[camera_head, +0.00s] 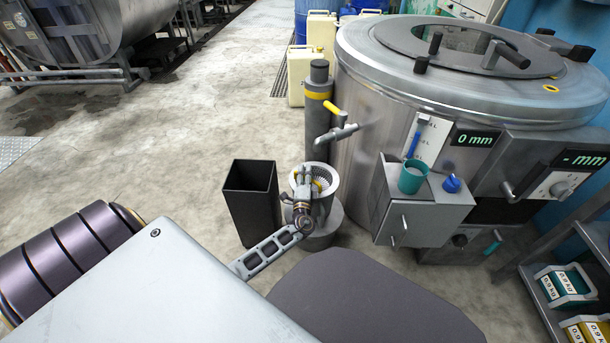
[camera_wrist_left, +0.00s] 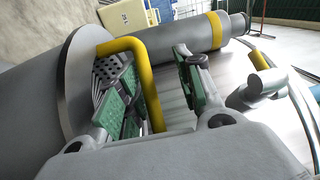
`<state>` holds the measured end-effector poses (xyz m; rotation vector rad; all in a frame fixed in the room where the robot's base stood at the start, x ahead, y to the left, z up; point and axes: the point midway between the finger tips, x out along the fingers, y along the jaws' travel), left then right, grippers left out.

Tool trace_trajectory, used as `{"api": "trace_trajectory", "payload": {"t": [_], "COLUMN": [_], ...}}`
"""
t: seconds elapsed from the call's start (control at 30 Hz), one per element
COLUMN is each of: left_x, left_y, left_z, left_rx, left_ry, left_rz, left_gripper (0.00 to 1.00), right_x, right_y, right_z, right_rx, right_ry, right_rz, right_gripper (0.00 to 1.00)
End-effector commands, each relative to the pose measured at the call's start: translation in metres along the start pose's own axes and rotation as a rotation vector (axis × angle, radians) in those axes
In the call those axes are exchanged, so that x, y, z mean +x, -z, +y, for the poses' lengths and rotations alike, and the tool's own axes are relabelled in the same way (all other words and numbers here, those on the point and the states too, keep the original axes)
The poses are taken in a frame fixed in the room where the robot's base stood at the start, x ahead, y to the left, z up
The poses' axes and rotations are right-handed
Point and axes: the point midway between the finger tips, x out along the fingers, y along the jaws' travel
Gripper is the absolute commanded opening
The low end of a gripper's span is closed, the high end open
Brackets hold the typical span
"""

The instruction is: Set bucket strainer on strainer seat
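The bucket strainer (camera_head: 328,178) is a light metal cup with a perforated inside and a yellow handle. It stands inside or on a round grey base (camera_head: 322,230) in front of the big drum; I cannot tell the exact seating, and the strainer seat is not clearly distinguishable. In the left wrist view its yellow handle (camera_wrist_left: 143,55) curves up from the grey rim, with the perforated inside behind. My left gripper (camera_head: 303,185) is at the strainer's rim. In the wrist view its green-padded fingers (camera_wrist_left: 160,82) are apart, with the handle between them and a gap to the right finger.
A black square bin (camera_head: 252,198) stands just left of the strainer. A grey post with a tap (camera_head: 318,110) rises behind it. The steel drum (camera_head: 450,90) and a box with a teal cup (camera_head: 412,178) are to the right. Open floor lies to the left.

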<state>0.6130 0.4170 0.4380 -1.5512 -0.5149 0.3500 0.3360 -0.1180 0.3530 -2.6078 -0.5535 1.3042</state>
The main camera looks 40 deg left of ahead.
Motion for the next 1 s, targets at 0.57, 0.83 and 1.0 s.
{"api": "trace_trajectory", "payload": {"t": [0.57, 0.83, 1.0], "left_x": [-0.013, -0.041, -0.061], "left_y": [0.000, 0.000, 0.000], "left_z": [0.001, 0.001, 0.001], "left_rx": [0.001, 0.000, 0.001], "left_ry": [-0.002, -0.002, -0.002], "left_rz": [0.002, 0.001, 0.001], "left_gripper": [0.36, 0.36, 0.36], "right_x": [0.000, 0.000, 0.000], "right_y": [0.000, 0.000, 0.000], "right_z": [0.000, 0.000, 0.000], "right_rx": [-0.001, -0.001, -0.001], "right_ry": [0.000, 0.000, 0.000], "right_rz": [-0.001, 0.000, 0.000], "right_gripper": [0.85, 0.85, 0.85]}}
